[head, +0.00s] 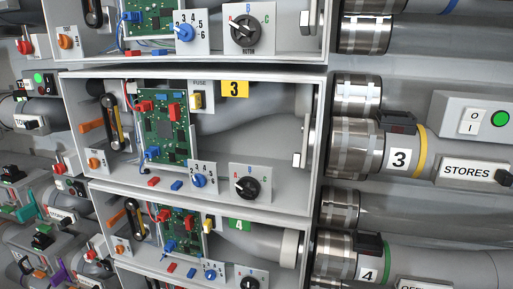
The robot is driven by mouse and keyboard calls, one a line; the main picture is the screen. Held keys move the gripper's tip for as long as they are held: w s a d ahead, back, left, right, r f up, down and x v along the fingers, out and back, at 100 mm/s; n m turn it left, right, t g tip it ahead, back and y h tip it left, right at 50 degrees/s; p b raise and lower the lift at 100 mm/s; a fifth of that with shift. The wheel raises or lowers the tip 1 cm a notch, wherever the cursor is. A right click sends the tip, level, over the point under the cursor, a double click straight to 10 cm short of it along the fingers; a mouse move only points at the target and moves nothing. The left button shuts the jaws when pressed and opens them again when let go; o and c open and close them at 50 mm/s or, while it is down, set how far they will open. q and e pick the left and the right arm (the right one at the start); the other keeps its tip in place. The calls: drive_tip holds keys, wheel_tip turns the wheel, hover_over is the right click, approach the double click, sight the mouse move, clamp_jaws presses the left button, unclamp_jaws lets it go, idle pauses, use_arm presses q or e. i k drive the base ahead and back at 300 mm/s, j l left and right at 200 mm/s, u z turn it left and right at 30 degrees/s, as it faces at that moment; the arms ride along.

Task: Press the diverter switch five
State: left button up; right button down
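No switch marked as diverter switch five can be made out. The middle open box has a yellow label 3 (235,89), a blue dial (199,181) with small numbers round it, and a black knob (247,188) marked A, B, C. The box below has a green label 4 (239,225), a blue dial (210,275) and a black knob (250,283). The top box has a larger blue dial (185,32) and a black knob (245,33). Neither of my grippers is in view.
At right, a grey box holds a white O/I rocker (473,121) and green button (500,118) above the STORES plate (466,170). Grey tubes with metal couplings (355,146) run right. Box walls (190,75) stand proud. Small switches and coloured levers crowd the left.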

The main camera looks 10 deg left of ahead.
sight(107, 265)
drive_tip(key=u, duration=1.4)
